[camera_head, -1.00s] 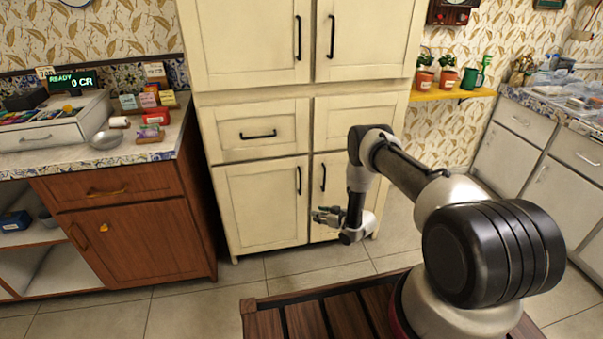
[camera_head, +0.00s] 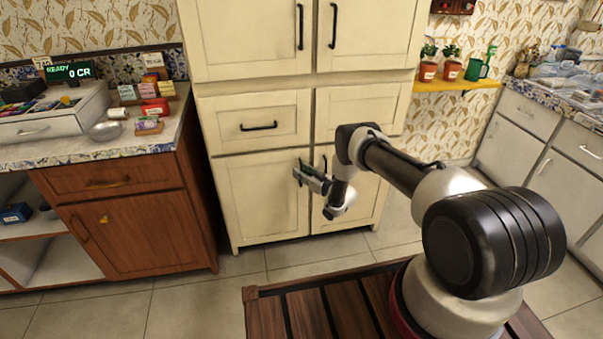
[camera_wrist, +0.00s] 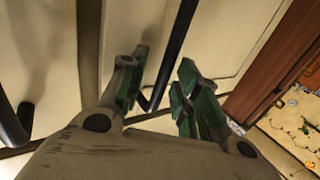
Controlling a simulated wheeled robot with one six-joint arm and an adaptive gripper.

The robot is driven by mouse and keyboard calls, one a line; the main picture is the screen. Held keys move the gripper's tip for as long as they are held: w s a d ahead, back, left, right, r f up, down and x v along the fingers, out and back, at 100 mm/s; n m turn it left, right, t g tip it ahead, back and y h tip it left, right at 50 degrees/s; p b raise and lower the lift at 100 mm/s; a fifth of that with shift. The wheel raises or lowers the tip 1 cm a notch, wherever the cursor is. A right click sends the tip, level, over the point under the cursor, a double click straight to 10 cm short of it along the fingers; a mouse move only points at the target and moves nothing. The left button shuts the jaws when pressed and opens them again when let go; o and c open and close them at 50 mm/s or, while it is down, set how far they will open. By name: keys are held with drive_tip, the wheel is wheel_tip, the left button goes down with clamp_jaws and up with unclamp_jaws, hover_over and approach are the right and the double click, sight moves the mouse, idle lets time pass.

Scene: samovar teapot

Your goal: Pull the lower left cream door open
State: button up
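The lower left cream door (camera_head: 252,205) is shut, flush in the tall cream cupboard. Its black upright bar handle (camera_wrist: 180,35) is near the door's right edge. My gripper (camera_head: 303,171) is in front of this handle and hides part of it in the head view. In the wrist view, my gripper (camera_wrist: 163,62) is open, with one green-padded finger on each side of the bar. There is a gap to the right finger; the left finger is closer. I cannot tell whether either finger touches it.
The lower right cream door's handle (camera_wrist: 12,122) is close beside my gripper at the left of the wrist view. A cream drawer (camera_head: 256,124) is above the left door. A brown wooden cabinet (camera_head: 135,235) stands to the left. Tiled floor (camera_head: 235,268) before the door is clear.

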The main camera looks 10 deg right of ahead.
drive_tip(key=shift+c, duration=0.5)
clamp_jaws()
drive_tip(key=shift+s, duration=0.1)
